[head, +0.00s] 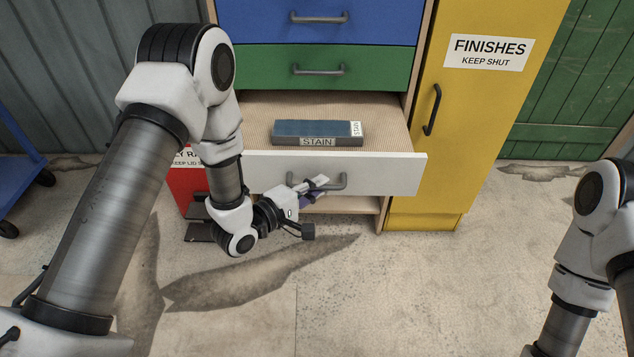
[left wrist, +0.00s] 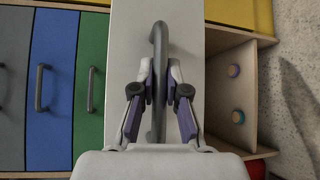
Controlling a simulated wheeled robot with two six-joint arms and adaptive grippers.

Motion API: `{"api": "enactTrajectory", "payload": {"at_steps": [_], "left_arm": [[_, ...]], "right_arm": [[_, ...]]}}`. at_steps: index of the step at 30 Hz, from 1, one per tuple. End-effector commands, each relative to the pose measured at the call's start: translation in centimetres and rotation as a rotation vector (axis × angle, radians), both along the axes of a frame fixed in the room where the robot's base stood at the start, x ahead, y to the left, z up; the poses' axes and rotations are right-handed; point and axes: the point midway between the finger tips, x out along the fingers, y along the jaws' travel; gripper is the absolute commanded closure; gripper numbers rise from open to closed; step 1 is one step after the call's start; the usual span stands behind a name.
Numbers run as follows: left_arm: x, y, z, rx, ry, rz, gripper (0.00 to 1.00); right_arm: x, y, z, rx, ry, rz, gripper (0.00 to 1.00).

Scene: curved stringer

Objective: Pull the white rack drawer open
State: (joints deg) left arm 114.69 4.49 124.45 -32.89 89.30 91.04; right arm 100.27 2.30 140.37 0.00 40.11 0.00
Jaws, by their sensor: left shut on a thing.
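The white rack drawer (head: 400,172) stands pulled out from the rack below the green drawer (head: 375,68) in the head view. Its inside shows, with a blue-grey block labelled STAIN (head: 310,130) lying in it. My left gripper (head: 322,186) is at the grey bar handle (head: 335,180) on the drawer front. In the left wrist view, its two fingers (left wrist: 158,88) are shut on the handle (left wrist: 157,120), one on each side. My right arm shows at the right edge of the head view, but its gripper is out of the picture.
A blue drawer (head: 370,20) is above the green one, both shut. A yellow FINISHES cabinet (head: 470,110) stands to the right. A red bin (head: 183,185) is at the left, partly behind my left arm. The floor (head: 420,290) in front is clear.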

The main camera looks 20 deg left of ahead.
Motion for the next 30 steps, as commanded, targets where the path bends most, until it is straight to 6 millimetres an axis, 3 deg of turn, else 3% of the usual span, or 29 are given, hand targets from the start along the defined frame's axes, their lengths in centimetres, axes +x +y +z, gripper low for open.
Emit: {"api": "enactTrajectory", "payload": {"at_steps": [7,9,10,22,30], "left_arm": [[0.0,0.0,0.0,0.000,0.001,-0.001,1.00],[0.0,0.0,0.0,0.000,0.001,-0.001,0.66],[0.0,0.0,0.0,0.000,0.001,-0.001,0.61],[-0.7,0.5,0.0,-0.001,0.004,0.002,0.61],[-6.1,3.7,0.9,-0.007,0.006,0.009,0.61]], "right_arm": [[0.0,0.0,0.0,0.000,0.000,0.000,0.50],[0.0,0.0,0.0,0.000,0.000,0.000,0.50],[0.0,0.0,0.0,0.000,0.000,0.000,0.50],[0.0,0.0,0.0,0.000,0.000,0.000,0.50],[0.0,0.0,0.0,0.000,0.000,0.000,0.50]]}}
